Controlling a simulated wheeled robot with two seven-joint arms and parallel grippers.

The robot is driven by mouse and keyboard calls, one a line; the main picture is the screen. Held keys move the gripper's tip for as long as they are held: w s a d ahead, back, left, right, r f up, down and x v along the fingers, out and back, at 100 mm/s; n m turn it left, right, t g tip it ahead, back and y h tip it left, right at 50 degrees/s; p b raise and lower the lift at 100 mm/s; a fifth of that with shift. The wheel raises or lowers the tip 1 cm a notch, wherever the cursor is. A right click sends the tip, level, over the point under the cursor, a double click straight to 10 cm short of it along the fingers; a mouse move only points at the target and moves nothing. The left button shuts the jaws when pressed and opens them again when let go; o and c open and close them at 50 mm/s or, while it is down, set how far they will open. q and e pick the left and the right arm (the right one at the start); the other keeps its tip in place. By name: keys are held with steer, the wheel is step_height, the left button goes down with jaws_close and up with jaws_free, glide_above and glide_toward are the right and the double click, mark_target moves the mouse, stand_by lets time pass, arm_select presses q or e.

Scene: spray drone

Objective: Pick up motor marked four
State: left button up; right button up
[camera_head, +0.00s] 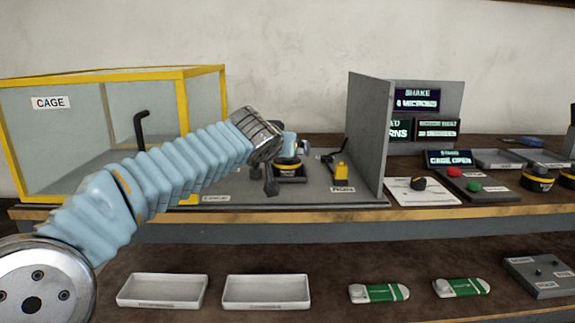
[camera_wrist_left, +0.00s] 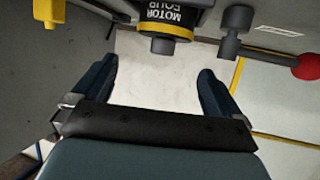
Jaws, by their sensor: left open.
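Motor four (camera_wrist_left: 168,20) is a black cylinder with a yellow rim, its label "MOTOR FOUR" upside down at the top of the left wrist view. In the head view, a black motor with a yellow band (camera_head: 290,170) sits on the grey bench area just right of my left wrist; its label is too small to read there. My left gripper (camera_wrist_left: 158,72) is open and empty, its two dark fingers apart. The motor lies beyond the fingertips, not between them. In the head view the gripper is mostly hidden behind my wrist. My right gripper is not in view.
A yellow-framed clear cage (camera_head: 182,110) stands left of the motor. A grey upright panel (camera_head: 368,135) stands to its right, with a small yellow device (camera_head: 341,172) between. A grey rod and red knob (camera_wrist_left: 306,66) show in the wrist view. White trays (camera_head: 265,291) lie on the lower shelf.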

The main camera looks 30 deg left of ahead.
arm_select(q)
steer(key=x, duration=0.3)
steer(key=p+x, duration=0.1)
steer(key=x, duration=0.1)
steer(key=shift+w+a+f, duration=0.1)
steer(key=shift+w+f, duration=0.05)
steer(key=shift+f, duration=0.4)
steer(key=c, duration=1.3)
steer(key=shift+c, duration=1.2)
steer(key=shift+r, duration=0.15)
